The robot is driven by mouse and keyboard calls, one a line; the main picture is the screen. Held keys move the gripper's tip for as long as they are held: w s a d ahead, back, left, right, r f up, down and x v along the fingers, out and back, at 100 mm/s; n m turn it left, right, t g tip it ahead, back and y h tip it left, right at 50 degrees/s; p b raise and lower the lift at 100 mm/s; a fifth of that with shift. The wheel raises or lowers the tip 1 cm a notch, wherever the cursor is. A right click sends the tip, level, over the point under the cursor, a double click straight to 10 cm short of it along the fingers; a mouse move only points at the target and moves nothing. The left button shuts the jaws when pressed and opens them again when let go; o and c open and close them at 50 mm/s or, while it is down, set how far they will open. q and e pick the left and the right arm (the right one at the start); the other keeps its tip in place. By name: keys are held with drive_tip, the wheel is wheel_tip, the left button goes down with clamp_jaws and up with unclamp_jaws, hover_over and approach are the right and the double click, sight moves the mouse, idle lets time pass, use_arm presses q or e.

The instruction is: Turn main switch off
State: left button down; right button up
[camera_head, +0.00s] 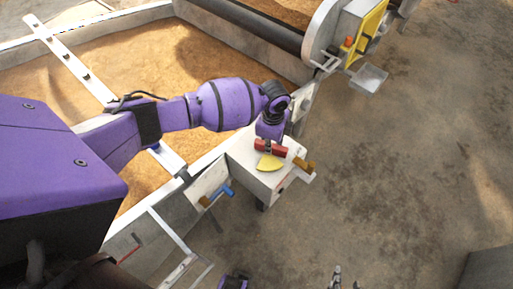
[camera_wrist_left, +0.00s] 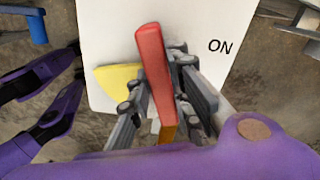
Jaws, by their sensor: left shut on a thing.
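The main switch is a white box (camera_head: 262,181) with a red handle (camera_head: 272,148) and a yellow plate (camera_head: 270,163) on its top. In the left wrist view the red handle (camera_wrist_left: 154,70) stands between the grey fingers of my left gripper (camera_wrist_left: 160,95), which is shut on it. The yellow plate (camera_wrist_left: 115,78) is left of the handle, and the word ON is printed to its right on the white face (camera_wrist_left: 205,20). Part of the handle is hidden by the fingers. My right gripper (camera_head: 338,278) shows only partly at the bottom edge, away from the box.
A large bin of orange-brown grain (camera_head: 135,62) with pale walls lies behind and left of the box. A machine with a yellow frame (camera_head: 370,30) stands at top right. The brown floor to the right is mostly clear.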

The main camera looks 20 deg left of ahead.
use_arm(q)
drive_tip(key=shift+s+m, duration=0.15)
drive_tip(key=shift+m, duration=1.95)
drive_tip(key=shift+s, duration=0.1)
drive_tip(key=c, duration=1.6)
unclamp_jaws()
drive_tip(key=shift+r, duration=0.15)
drive_tip(key=shift+r, duration=0.35)
wheel_tip(320, 180, up, 11)
drive_tip(key=shift+r, duration=0.1)
